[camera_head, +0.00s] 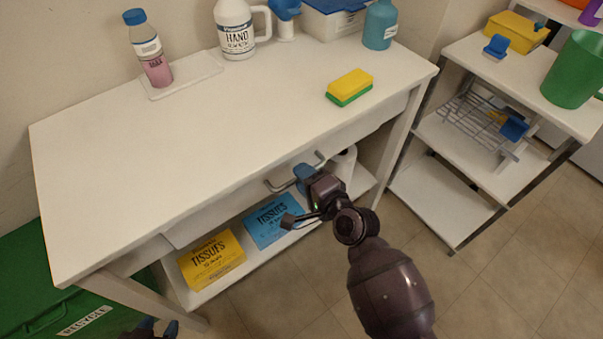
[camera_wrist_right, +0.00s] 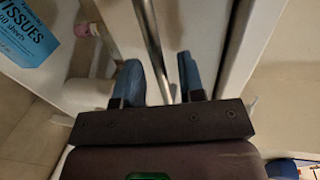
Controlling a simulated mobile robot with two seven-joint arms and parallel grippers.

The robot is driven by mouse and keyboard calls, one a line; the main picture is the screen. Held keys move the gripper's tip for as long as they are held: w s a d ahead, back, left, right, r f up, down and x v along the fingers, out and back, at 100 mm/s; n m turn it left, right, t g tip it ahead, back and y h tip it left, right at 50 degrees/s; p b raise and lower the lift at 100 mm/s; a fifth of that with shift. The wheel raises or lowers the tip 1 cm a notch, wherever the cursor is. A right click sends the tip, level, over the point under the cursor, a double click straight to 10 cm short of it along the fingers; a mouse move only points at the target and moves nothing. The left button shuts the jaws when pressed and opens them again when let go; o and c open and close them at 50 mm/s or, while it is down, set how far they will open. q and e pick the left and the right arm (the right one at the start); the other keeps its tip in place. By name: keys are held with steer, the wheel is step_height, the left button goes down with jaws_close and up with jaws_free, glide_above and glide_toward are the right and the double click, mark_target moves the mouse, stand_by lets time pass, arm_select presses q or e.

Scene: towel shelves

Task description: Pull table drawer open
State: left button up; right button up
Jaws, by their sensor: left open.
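The white table (camera_head: 215,120) has a drawer (camera_head: 235,190) under its top. The drawer front sits close under the table edge, and I cannot tell whether it stands slightly out. Its grey bar handle (camera_head: 282,183) also shows in the right wrist view (camera_wrist_right: 150,35). My right gripper (camera_head: 303,173) is at the handle. In the right wrist view, its blue fingers (camera_wrist_right: 158,80) are apart, one on each side of the bar, with gaps visible. My left gripper (camera_head: 158,327) is open at the bottom left edge, mostly cut off and away from the drawer.
A lower shelf holds yellow (camera_head: 211,260) and blue (camera_head: 272,222) tissue boxes and a white roll (camera_head: 344,163). A sponge (camera_head: 349,87), bottles and a soap jug (camera_head: 235,30) stand on the table. A green recycle bin (camera_head: 40,285) is left; a shelf rack (camera_head: 450,200) is right.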

arm_select(q)
steer(key=shift+w+r, duration=0.2)
steer(key=shift+w, duration=0.05)
arm_select(e)
steer(key=shift+w+a+f, duration=0.1)
steer(key=shift+w+a, duration=0.25)
steer(key=shift+w, duration=0.1)
steer(key=c, duration=0.6)
arm_select(q)
steer(key=shift+s+f, duration=0.35)
steer(key=shift+s, duration=0.1)
arm_select(e)
jaws_close()
